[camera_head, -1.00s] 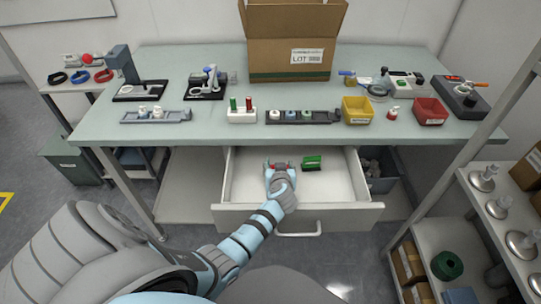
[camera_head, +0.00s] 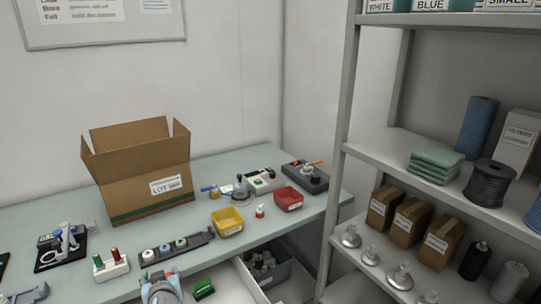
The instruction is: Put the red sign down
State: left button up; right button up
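My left gripper (camera_head: 161,278) shows at the bottom edge of the head view, over the drawer and close to the front of the bench. A small patch of red shows at its fingertips; the rest of the red sign is hidden by the gripper or too small to make out. Whether the fingers are closed on it is not clear. A green sign (camera_head: 203,288) is in the drawer (camera_head: 228,285), just right of the gripper. My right gripper is not in view.
On the bench (camera_head: 60,216) are a cardboard box (camera_head: 140,178), a grey rack (camera_head: 197,241), a white block with red and green pegs (camera_head: 111,268), a yellow bin (camera_head: 227,221) and a red bin (camera_head: 288,199). A shelf unit (camera_head: 385,150) stands at the right.

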pick_arm(q)
jog(key=d+r+m+t+h, duration=0.2)
jog(key=d+r+m+h, duration=0.8)
jog(key=r, duration=0.3)
jog(key=s+d+r+m+g+h, duration=0.1)
jog(key=s+d+m+g+h, duration=0.1)
jog(key=s, duration=0.7)
jog(key=s+d+r+m+g+h, duration=0.1)
jog(key=s+d+m+g+h, duration=0.2)
jog(key=s, duration=0.5)
jog(key=shift+s+d+m+h, duration=0.45)
jog(key=shift+m+h, duration=0.45)
jog(key=shift+m, duration=0.5)
